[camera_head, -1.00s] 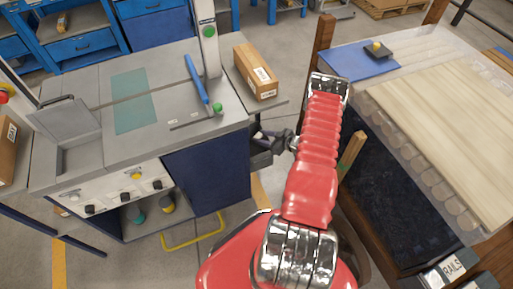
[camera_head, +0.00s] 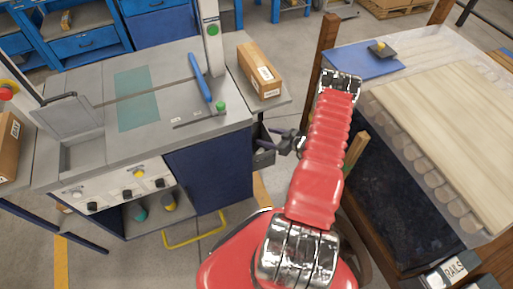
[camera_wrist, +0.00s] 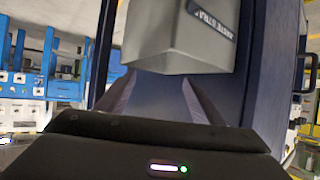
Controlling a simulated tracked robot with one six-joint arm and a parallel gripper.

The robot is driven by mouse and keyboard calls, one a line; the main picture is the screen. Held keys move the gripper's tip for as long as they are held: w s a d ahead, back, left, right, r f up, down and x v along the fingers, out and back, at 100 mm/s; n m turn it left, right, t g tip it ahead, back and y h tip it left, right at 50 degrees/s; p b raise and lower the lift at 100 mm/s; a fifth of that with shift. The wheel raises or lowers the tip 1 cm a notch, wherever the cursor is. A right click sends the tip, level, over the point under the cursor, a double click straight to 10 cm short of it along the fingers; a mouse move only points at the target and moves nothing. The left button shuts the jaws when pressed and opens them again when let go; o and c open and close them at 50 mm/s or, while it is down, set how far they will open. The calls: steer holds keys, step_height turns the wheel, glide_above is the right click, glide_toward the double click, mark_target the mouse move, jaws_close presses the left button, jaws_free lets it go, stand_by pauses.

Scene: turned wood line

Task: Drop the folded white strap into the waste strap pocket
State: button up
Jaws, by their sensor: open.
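The waste strap pocket (camera_head: 263,157) is a grey open-topped box on the right side of the blue machine cabinet. In the wrist view the pocket (camera_wrist: 180,45) fills the upper middle, with part of its label readable. My gripper (camera_head: 276,135) is beside the pocket's upper right in the head view. In the wrist view the two dark fingers of my gripper (camera_wrist: 165,92) are spread apart, with nothing seen between them. I cannot make out the folded white strap in either current view, and the pocket's inside is mostly hidden.
A cardboard box (camera_head: 259,71) lies on the side shelf above the pocket. The machine's grey table (camera_head: 85,90) carries a blue-handled lever (camera_head: 200,78). A wooden-framed bench with pale boards (camera_head: 450,120) stands close on the right.

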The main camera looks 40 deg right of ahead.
steer(key=v, duration=0.5)
steer(key=shift+s, duration=0.1)
stand_by(0.7)
